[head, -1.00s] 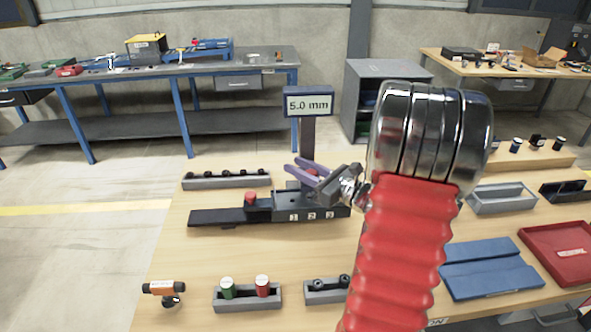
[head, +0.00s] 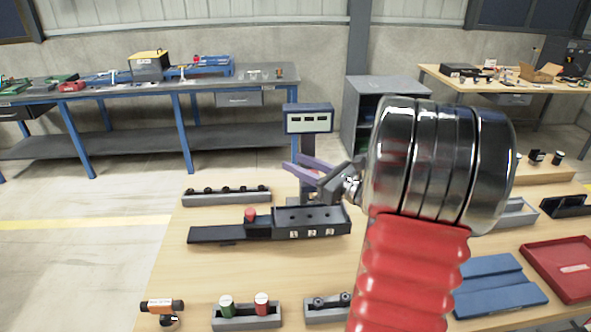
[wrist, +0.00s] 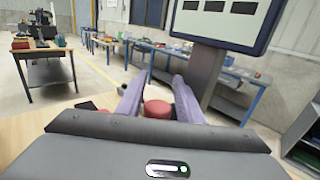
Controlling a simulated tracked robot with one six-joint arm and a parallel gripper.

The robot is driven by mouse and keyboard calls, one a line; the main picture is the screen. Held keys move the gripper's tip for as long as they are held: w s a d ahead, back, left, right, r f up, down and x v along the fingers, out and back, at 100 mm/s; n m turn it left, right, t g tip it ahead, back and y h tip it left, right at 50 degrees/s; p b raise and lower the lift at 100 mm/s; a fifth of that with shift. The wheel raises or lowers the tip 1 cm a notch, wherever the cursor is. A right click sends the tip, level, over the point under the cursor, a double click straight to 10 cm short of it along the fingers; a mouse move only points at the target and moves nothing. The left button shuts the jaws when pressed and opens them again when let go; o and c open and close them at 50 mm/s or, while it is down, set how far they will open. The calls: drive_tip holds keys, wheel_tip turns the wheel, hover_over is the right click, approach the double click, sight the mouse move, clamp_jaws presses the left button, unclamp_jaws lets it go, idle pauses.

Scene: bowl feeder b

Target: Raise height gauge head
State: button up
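The height gauge stands in the middle of the bench, with a dark column and a blue-framed display (head: 308,119) that shows dashes. Its display also fills the upper right of the wrist view (wrist: 215,20). My gripper (head: 309,166) is beside the column, above the black fixture (head: 312,220) marked 1, 2, 3. What lies below the knob is hidden by my gripper body.
A second red knob (head: 250,215) stands on the fixture's left part. A grey rack (head: 226,197) lies behind it. A tray with green and red cylinders (head: 246,318) and an orange-black tool (head: 162,306) are in front. Blue (head: 498,287) and red (head: 565,268) trays lie right.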

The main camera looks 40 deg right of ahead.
drive_tip(key=shift+f, duration=0.1)
drive_tip(key=shift+s, duration=0.1)
drive_tip(key=shift+s, duration=0.15)
drive_tip(key=s+d, duration=0.2)
drive_tip(key=s, duration=1.1)
drive_tip(key=shift+d, duration=0.2)
